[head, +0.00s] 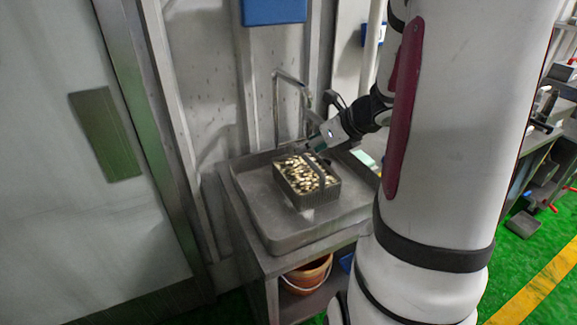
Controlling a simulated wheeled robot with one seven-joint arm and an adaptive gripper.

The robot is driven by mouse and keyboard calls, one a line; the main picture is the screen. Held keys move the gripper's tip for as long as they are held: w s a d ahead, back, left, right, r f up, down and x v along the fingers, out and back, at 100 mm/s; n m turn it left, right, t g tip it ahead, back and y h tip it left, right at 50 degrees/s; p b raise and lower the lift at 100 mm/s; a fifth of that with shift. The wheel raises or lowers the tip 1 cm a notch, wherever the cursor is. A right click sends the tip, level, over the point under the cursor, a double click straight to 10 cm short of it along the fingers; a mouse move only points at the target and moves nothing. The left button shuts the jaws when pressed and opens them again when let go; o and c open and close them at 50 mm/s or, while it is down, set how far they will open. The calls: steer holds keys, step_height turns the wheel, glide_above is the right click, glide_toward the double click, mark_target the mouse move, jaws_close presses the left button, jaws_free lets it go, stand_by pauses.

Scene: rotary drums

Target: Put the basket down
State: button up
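The basket (312,196) is a grey mesh-sided box with a handle, filled with many small pale and dark pieces. In the head view it is over the grey metal basin (262,222), near its middle, and looks about level. I cannot tell whether its bottom touches the basin floor. My gripper (317,148) reaches in from the upper right and is at the basket's handle, above its back edge. The fingertips are small and dark here, so I cannot tell whether they are shut on the handle.
A curved metal tap (276,105) rises behind the basin. An orange bucket (307,274) stands on the shelf below. A wall is close behind, and a pale door panel (75,170) is at left. A bench (545,150) with tools stands at far right. Basin floor left of the basket is bare.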

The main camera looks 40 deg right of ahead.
steer(key=s+a+r+n+g+y, duration=0.15)
steer(key=a+r+n, duration=0.25)
steer(key=a+n, duration=0.6)
steer(key=s+a+r+n+g+y, duration=0.15)
steer(key=a+r+n, duration=0.25)
steer(key=a+n, duration=0.55)
steer(key=s+a+r+n+h, duration=0.3)
steer(key=s+a+n, duration=0.4)
steer(key=s+n, duration=0.5)
steer(key=n, duration=0.5)
steer(key=shift+r+g, duration=0.35)
steer(key=shift+g, duration=0.05)
